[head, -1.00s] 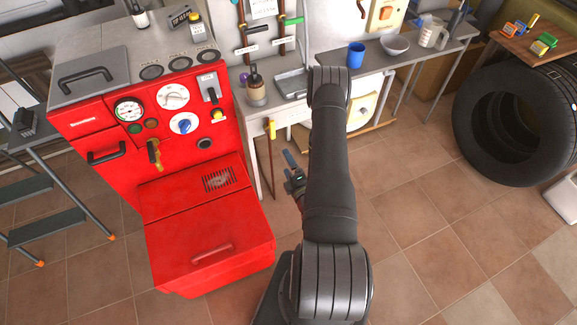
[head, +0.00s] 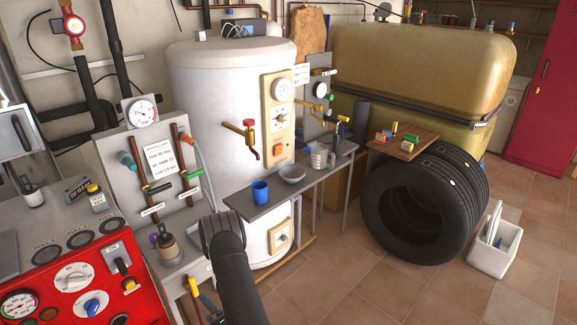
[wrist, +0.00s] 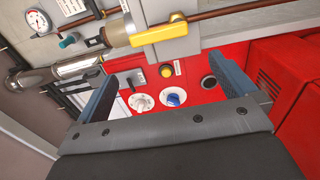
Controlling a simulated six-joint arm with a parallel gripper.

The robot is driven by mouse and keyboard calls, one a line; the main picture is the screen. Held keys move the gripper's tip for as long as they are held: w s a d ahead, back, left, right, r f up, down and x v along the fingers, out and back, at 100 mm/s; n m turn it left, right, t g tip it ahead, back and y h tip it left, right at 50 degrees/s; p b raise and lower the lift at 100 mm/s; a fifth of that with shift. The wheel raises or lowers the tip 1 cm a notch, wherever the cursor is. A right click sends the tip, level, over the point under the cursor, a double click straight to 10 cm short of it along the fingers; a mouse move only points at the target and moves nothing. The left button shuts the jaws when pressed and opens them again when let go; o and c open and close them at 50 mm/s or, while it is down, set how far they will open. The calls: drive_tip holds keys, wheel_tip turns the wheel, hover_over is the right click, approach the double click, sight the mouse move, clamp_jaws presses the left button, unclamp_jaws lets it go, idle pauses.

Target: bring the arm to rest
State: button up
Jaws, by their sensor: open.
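My gripper shows in the wrist view (wrist: 165,90) with its two blue-grey fingers wide apart and nothing between them. Beyond the fingers is the red boiler front (wrist: 190,72) with a white dial, a blue knob and a yellow button. In the head view, my dark arm rises from the bottom edge, in front of the small table beside the boiler (head: 75,285). A bit of blue at the bottom edge, left of the arm, may be part of my gripper; most of it is out of frame.
A grey bench (head: 310,188) holds a blue cup (head: 260,192), a bowl (head: 292,174) and a measuring jug (head: 319,157). A white tank (head: 215,90) stands behind it. Black tires (head: 412,225) and a white bin (head: 494,250) stand right. The floor at lower right is clear.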

sight(196, 287)
drive_tip(key=x, duration=1.2)
drive_tip(key=shift+s, duration=0.1)
drive_tip(key=v, duration=1.8)
drive_tip(key=shift+m, duration=0.3)
drive_tip(key=x, duration=1.8)
drive_tip(key=m, duration=0.2)
drive_tip(key=w+d+m, duration=0.1)
drive_tip(key=shift+w+m, duration=0.1)
drive_tip(key=shift+m, duration=0.3)
drive_tip(key=m, duration=0.2)
drive_tip(key=w+d+m, duration=0.1)
drive_tip(key=m, duration=0.1)
drive_tip(key=shift+d+f, duration=0.1)
drive_tip(key=shift+f, duration=0.1)
drive_tip(key=m, duration=0.3)
drive_tip(key=f+m, duration=0.1)
drive_tip(key=m, duration=0.1)
drive_tip(key=shift+w+d, duration=0.4)
drive_tip(key=shift+w+d+f+m, duration=0.1)
drive_tip(key=shift+f+m, duration=0.15)
drive_tip(key=shift+m, duration=0.6)
drive_tip(key=shift+w+d+f+m, duration=0.1)
drive_tip(key=shift+f+m, duration=0.1)
drive_tip(key=shift+m, duration=0.65)
